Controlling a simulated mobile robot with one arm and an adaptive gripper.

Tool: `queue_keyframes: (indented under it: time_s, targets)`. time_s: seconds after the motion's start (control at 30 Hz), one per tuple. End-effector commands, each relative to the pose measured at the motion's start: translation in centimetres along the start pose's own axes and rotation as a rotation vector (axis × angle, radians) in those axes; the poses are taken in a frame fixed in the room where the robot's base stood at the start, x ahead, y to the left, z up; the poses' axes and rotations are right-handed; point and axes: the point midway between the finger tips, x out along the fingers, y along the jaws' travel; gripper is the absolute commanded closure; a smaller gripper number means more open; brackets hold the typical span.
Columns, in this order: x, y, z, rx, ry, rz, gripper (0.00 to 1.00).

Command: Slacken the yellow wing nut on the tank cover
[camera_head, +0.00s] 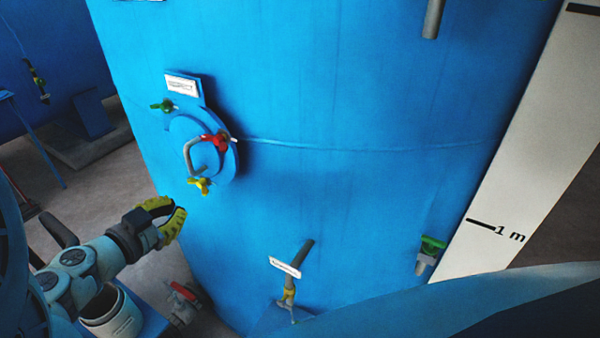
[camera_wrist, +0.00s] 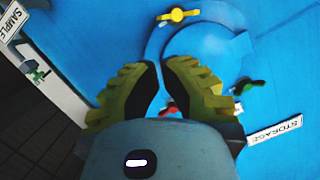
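The yellow wing nut (camera_head: 198,185) sits at the lower edge of the round blue tank cover (camera_head: 207,158) in the head view. In the wrist view the yellow wing nut (camera_wrist: 178,15) is at the top, beyond my fingertips, on the rim of the cover (camera_wrist: 212,48). My gripper (camera_head: 180,212) is below and left of the nut, apart from it. In the wrist view my gripper (camera_wrist: 160,66) has its yellow, black-padded fingers partly open with a narrow gap at the tips. Nothing is between them.
A red wing nut (camera_head: 215,141) and a green one (camera_head: 162,106) also sit around the cover, beside a curved grey handle (camera_head: 188,155). A white label plate (camera_head: 182,85) is above. A labelled pipe with a yellow valve (camera_head: 289,292) sticks out lower right.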

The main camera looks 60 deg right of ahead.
Motion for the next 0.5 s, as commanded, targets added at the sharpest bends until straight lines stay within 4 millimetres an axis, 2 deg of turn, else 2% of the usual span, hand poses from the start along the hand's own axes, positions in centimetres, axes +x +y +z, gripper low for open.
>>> queue_keyframes:
  time_s: [0.5]
  targets:
    - [6.8,0.1,-0.6,-0.001,0.01,0.005,1.0]
